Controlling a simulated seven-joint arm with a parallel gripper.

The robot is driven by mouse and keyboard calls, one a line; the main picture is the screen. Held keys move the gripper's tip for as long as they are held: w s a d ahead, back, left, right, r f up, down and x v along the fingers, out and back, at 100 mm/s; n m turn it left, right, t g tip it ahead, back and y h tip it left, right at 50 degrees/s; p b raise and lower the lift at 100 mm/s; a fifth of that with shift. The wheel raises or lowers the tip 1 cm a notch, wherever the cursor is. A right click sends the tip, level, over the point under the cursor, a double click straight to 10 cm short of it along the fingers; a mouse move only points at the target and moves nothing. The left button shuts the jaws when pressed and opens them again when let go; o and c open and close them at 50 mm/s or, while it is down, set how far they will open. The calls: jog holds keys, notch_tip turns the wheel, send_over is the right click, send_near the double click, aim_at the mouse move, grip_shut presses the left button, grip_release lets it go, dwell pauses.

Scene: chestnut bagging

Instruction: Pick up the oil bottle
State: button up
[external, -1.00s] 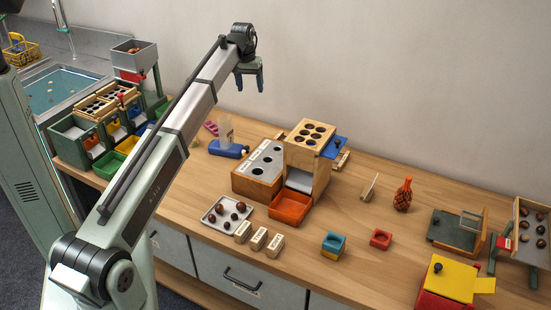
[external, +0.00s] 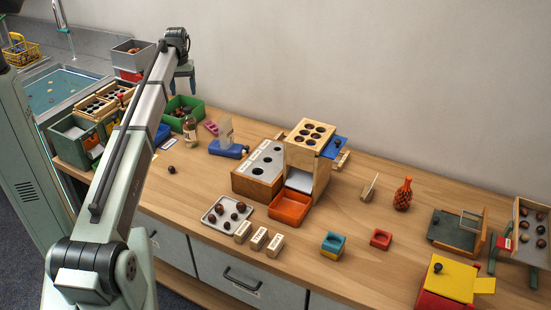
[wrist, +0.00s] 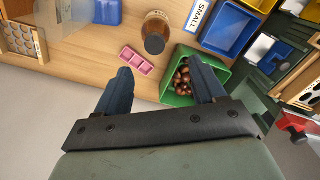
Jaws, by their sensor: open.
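The oil bottle appears to be the small amber bottle (external: 190,132) standing upright on the table beside a green bin, left of the blue tool with a clear hopper. In the wrist view the bottle (wrist: 156,28) is seen from above, just beyond the space between my fingertips. My gripper (external: 184,88) is open and empty, pointing down, well above the table and near the bottle. In the wrist view the open fingers of my gripper (wrist: 161,72) spread either side, with nothing between them.
The green bin (wrist: 179,50) holding chestnuts is close to the bottle. A pink tray (wrist: 136,62) lies beside it. The blue tool (external: 228,150) stands to the right. A loose dark chestnut (external: 171,170) lies in front. The tabletop (external: 190,180) before the bottle is mostly clear.

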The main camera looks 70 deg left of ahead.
aim_at(187, 108)
notch_tip(187, 108, down, 4)
jog(key=shift+f, duration=0.1)
jog(key=shift+w+d+f, duration=0.1)
jog(key=shift+d+f, duration=0.05)
jog(key=shift+f, duration=0.7)
jog(key=shift+w+d+f, duration=0.1)
jog(key=shift+d+f, duration=0.1)
jog(key=shift+f, duration=0.7)
jog(key=shift+d+f, duration=0.15)
jog(key=shift+f, duration=0.7)
grip_shut()
